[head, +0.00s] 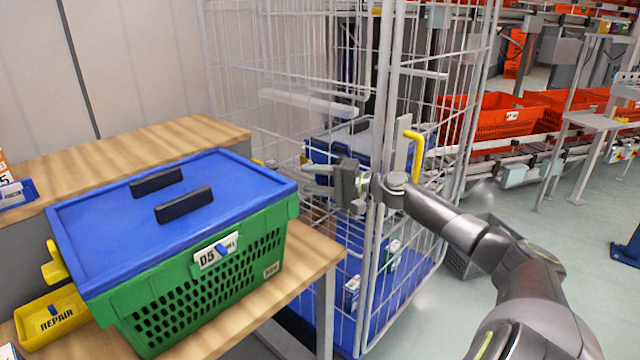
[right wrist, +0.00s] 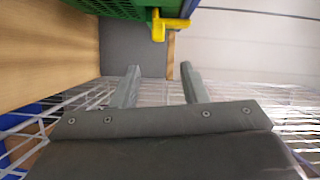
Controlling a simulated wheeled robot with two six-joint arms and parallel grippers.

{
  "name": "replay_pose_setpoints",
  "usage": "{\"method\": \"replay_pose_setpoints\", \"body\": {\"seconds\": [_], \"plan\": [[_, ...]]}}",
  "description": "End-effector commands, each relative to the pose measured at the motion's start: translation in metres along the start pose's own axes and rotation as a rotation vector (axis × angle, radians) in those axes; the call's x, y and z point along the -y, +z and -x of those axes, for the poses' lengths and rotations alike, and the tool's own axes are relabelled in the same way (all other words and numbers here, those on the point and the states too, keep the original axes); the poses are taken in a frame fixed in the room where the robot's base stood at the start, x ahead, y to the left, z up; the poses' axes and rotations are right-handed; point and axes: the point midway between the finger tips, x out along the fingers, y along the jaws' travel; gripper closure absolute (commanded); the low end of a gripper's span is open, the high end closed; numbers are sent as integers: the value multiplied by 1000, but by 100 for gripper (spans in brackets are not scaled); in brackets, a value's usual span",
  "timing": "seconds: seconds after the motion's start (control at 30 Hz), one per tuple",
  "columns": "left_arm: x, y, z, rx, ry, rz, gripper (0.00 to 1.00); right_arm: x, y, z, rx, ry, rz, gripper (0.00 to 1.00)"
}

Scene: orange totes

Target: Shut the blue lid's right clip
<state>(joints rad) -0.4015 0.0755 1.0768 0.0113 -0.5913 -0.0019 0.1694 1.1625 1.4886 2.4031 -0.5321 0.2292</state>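A green basket (head: 215,285) with a blue lid (head: 120,215) stands on the wooden table, the lid lying flat on top. My left gripper is out of view.
A white wire cage trolley (head: 385,200) with a yellow handle (head: 415,155) stands close around my right gripper. A yellow clip (head: 53,264) sticks out at the basket's left end, above a yellow REPAIR bin (head: 50,318). Orange totes (head: 500,115) stand behind.

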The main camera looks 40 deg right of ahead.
Motion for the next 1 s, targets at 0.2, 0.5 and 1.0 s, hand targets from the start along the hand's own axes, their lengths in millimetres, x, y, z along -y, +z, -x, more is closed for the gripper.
{"method": "replay_pose_setpoints", "body": {"seconds": [0.2,0.5,1.0], "plan": [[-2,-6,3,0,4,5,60,0,0,13,0,2,0,60],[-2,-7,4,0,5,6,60,0,0,15,-1,1,-1,60],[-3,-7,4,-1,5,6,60,0,0,15,-1,1,-1,60]]}}
